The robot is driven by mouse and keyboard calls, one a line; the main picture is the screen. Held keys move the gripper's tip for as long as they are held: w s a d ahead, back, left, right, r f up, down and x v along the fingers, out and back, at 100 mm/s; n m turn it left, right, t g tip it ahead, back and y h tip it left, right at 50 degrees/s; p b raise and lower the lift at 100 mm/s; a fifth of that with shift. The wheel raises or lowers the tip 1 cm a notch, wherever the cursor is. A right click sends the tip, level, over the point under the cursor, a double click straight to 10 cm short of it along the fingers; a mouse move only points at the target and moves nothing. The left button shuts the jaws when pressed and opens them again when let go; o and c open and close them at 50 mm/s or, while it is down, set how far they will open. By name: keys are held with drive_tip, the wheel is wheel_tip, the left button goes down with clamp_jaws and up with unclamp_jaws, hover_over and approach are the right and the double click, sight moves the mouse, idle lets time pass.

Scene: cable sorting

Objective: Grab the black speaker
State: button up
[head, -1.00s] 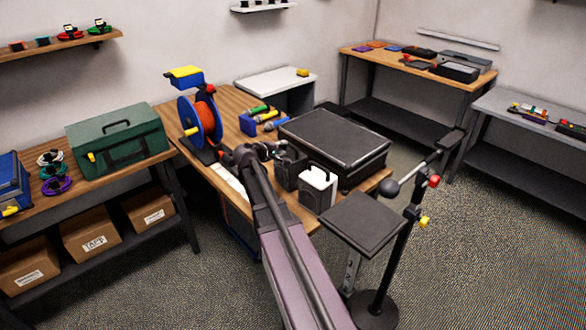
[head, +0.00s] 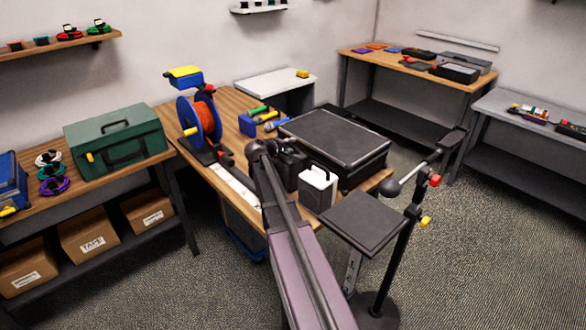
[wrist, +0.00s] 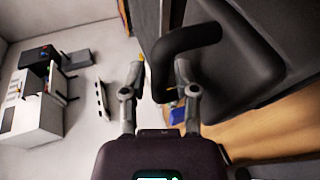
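The black speaker (head: 292,168) stands on the wooden table, just left of a white box of similar shape, in the head view. In the wrist view its dark body (wrist: 240,65) fills the upper right, with a curved black handle (wrist: 188,42) toward me. My gripper (wrist: 158,68) is open, its two fingers apart. The handle lies in front of and partly between the fingers; I cannot tell whether they touch it. In the head view my arm covers the speaker's left side and my gripper cannot be made out.
The white box (head: 319,188) stands close on the speaker's right. A large black case (head: 335,140) lies behind them. An orange cable reel (head: 201,122) stands to the left. A small black platform on a stand (head: 362,220) is at the front right.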

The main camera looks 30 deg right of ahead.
clamp_jaws()
drive_tip(key=shift+r, duration=0.15)
idle(0.4)
wheel_tip(320, 180, up, 10)
drive_tip(key=p, duration=1)
idle(0.7)
